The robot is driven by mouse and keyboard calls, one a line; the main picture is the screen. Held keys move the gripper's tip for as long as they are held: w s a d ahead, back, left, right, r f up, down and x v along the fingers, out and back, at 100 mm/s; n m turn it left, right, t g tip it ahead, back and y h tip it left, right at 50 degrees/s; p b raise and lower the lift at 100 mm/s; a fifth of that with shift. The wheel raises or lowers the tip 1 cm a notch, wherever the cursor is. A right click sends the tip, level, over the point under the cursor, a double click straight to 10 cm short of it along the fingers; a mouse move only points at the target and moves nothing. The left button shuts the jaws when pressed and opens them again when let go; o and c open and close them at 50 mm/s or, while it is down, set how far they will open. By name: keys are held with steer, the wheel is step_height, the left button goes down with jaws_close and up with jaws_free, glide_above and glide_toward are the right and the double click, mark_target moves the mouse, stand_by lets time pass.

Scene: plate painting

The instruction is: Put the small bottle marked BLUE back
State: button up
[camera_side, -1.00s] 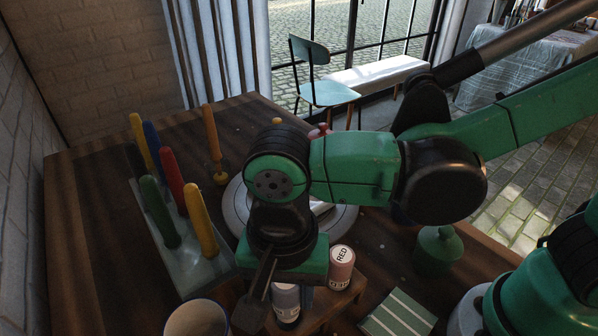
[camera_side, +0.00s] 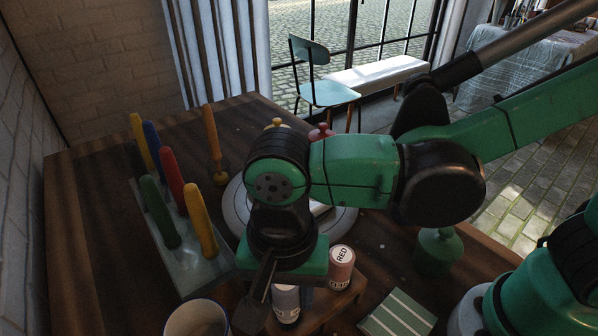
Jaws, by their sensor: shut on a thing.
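The small bottle marked BLUE (camera_side: 286,304) is bluish grey with a pale label, only partly readable, low in the middle of the side view. My gripper (camera_side: 272,306) is shut on it, with one dark finger along its left side. The bottle is upright, at the small wooden stand (camera_side: 340,303). My gripper hides its top, and I cannot tell whether its base touches the stand. The pinkish bottle marked RED (camera_side: 341,268) stands upright on the stand, to the right of the BLUE bottle.
A white cup (camera_side: 197,318) stands at the front left. A holder (camera_side: 190,272) with several coloured handles is on the left. A grey round plate (camera_side: 343,220) lies behind my gripper. A green striped cloth (camera_side: 398,314) and green lidded pot (camera_side: 438,247) are on the right.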

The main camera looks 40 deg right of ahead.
steer(key=shift+f, duration=1.25)
steer(key=o, duration=1.2)
steer(key=shift+o, duration=0.2)
steer(key=shift+r, duration=3.55)
steer(key=w+d+n+t, duration=0.3)
steer(key=d+n, duration=0.1)
steer(key=d, duration=0.6)
steer(key=w+d+n+t, duration=0.3)
steer(key=d+n+t, duration=0.1)
steer(key=d, duration=0.6)
steer(key=shift+w+d+n, duration=0.15)
steer(key=shift+d+n, duration=0.15)
steer(key=shift+d, duration=0.05)
